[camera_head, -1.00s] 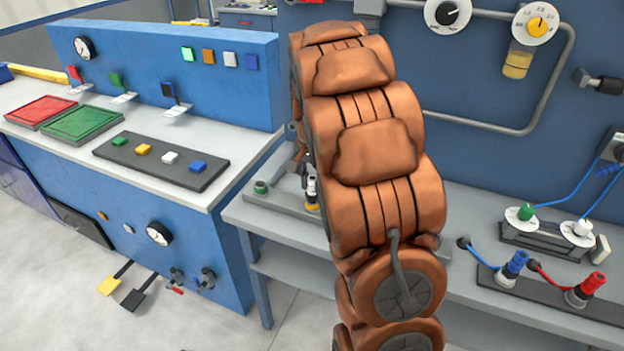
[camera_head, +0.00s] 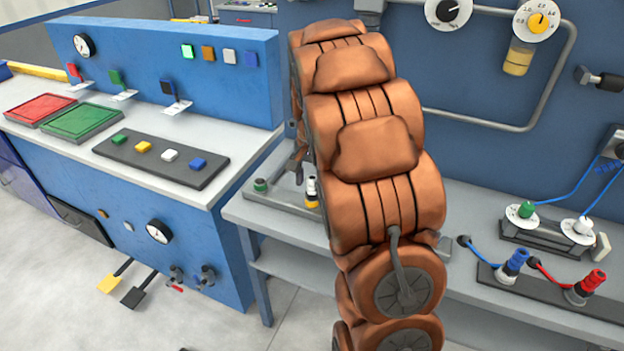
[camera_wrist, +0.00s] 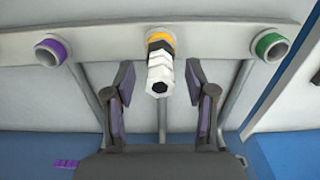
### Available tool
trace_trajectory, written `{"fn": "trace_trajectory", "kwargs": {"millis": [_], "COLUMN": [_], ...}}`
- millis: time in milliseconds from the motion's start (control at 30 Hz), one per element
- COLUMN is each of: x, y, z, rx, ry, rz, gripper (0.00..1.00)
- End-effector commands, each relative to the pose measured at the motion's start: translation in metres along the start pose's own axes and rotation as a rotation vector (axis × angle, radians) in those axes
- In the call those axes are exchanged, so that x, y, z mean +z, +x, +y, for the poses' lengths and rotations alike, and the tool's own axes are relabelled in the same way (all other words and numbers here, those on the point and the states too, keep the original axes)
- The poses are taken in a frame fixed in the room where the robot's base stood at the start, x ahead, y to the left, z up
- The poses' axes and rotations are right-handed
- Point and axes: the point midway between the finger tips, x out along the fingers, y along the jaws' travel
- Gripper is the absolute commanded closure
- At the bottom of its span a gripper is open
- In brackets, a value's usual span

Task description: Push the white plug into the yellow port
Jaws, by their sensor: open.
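The white plug (camera_wrist: 159,76) stands in the yellow port (camera_wrist: 161,37) at the middle of a grey rail. A black band shows between the plug's white body and the yellow ring. In the head view the white plug (camera_head: 311,187) sits above the yellow port (camera_head: 312,203), beside my arm. My gripper (camera_wrist: 160,68) is open, with one finger on each side of the plug and a clear gap to both. In the head view my gripper (camera_head: 299,165) is mostly hidden behind my arm.
A purple port (camera_wrist: 50,52) is left on the rail and a green port (camera_wrist: 270,47) is right. Blue (camera_head: 515,263) and red (camera_head: 590,284) plugs stand on the bench at right. A blue control desk (camera_head: 190,250) is at left.

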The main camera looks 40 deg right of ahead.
Motion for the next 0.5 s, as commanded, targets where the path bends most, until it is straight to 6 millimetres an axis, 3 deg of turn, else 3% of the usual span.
{"fn": "trace_trajectory", "kwargs": {"millis": [267, 500], "x": [-0.002, -0.001], "y": [-0.018, -0.064], "z": [-0.001, -0.001], "rx": [-0.004, -0.004], "ry": [0.000, 0.000], "rz": [0.005, 0.005], "gripper": [0.45, 0.45]}}
